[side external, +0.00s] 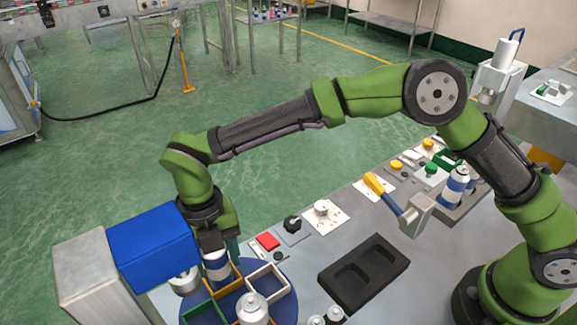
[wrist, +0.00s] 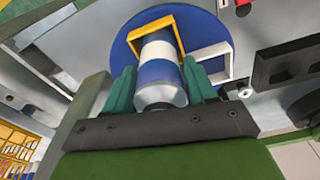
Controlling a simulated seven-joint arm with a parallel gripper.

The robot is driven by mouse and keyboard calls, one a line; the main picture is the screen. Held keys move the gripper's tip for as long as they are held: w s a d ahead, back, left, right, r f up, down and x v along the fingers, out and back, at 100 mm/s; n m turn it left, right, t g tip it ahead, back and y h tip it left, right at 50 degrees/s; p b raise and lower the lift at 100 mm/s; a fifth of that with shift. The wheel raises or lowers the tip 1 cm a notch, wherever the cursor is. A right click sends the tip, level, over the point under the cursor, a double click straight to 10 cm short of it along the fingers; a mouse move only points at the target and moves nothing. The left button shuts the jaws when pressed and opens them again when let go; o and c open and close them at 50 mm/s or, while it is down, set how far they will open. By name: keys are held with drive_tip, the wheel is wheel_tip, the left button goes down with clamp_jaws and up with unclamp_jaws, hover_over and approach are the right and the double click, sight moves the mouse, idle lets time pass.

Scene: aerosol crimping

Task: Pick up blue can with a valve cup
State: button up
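A blue-and-white can (wrist: 158,72) is between the two teal fingers of my gripper (wrist: 160,82) in the wrist view, with both fingers against its sides. In the side external view the can (side external: 216,264) shows under my gripper (side external: 216,250), upright, at the orange square holder (side external: 228,288) on the blue round table (side external: 278,307). I cannot tell whether its base still rests in the holder. The can's silver top faces the wrist camera; whether a valve cup sits there is not clear.
A blue machine head (side external: 152,243) stands close left of my gripper. A white square holder (side external: 268,282), a green holder (side external: 205,314) and a white can (side external: 253,308) are on the round table. A black two-pocket tray (side external: 363,272) and a red button (side external: 268,241) lie to the right.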

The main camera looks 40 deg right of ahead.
drive_tip(key=c, duration=0.7)
drive_tip(key=shift+c, duration=0.3)
drive_tip(key=shift+r, duration=0.15)
